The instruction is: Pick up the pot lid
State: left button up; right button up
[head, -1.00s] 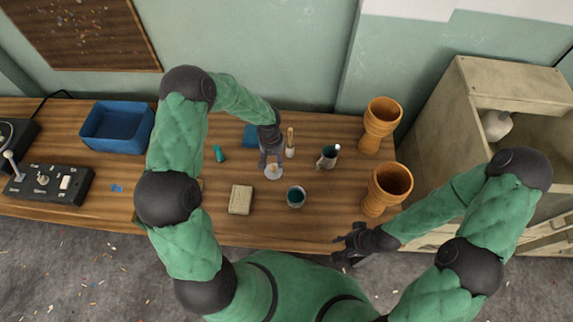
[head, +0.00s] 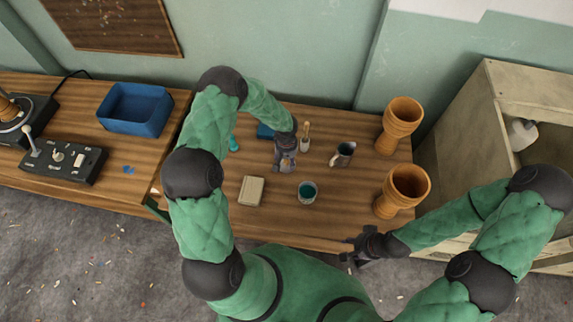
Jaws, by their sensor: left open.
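The pot lid (head: 286,166) looks like a small pale disc on the wooden table. It is mostly hidden by my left gripper (head: 284,167), which is open with its fingers right over and around it. I cannot tell whether the fingers touch it. A small round pot (head: 307,192) with a teal inside stands open to the right and nearer to me. My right gripper (head: 347,250) is at the table's front edge, apart from the objects, and looks open and empty.
A beige block (head: 251,191), a brush (head: 305,137), a dark mug (head: 344,153), a teal bottle (head: 233,143) and a blue object (head: 265,131) surround the lid. Two orange goblet drums (head: 401,122) (head: 405,190) stand right. A blue bin (head: 136,109) and a control box (head: 65,158) are left.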

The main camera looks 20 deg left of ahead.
pick_arm(q)
jog(key=shift+w+f, duration=0.1)
jog(key=shift+f, duration=0.7)
grip_shut()
jog(key=shift+r, duration=0.15)
jog(key=shift+r, duration=0.6)
jog(key=s+d+r+p, duration=0.2)
jog(key=s+d+r, duration=0.6)
jog(key=s+r, duration=0.3)
jog(key=shift+s+r, duration=0.3)
